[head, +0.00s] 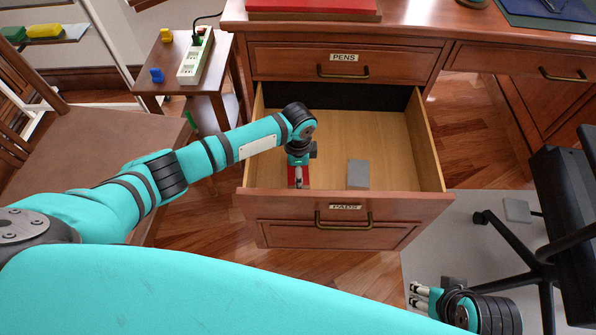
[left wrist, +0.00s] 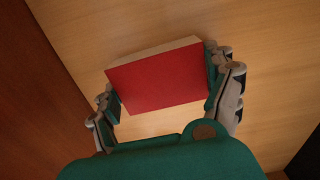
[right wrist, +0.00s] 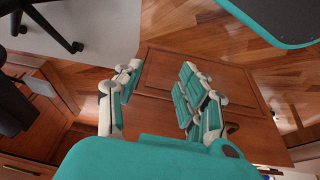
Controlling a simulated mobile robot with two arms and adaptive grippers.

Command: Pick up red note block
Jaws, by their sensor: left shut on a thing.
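The red note block (left wrist: 160,82) shows in the left wrist view as a red-topped block with pale page edges. My left gripper (left wrist: 165,85) has a finger on each side of it and is shut on it. In the head view my left gripper (head: 298,177) reaches down into the open drawer labelled PADS (head: 425,200), and only a little of the red block (head: 292,176) shows beside it. I cannot tell whether the block touches the drawer floor. My right gripper (head: 420,295) is at the lower right, outside the drawer; the right wrist view shows its fingers (right wrist: 155,100) apart and empty.
A grey block (head: 358,174) lies in the drawer to the right of my left gripper. The drawer's walls stand around it. The closed PENS drawer (head: 290,63) is above. A side table (head: 150,82) with a power strip (head: 195,58) stands left, an office chair (head: 560,230) right.

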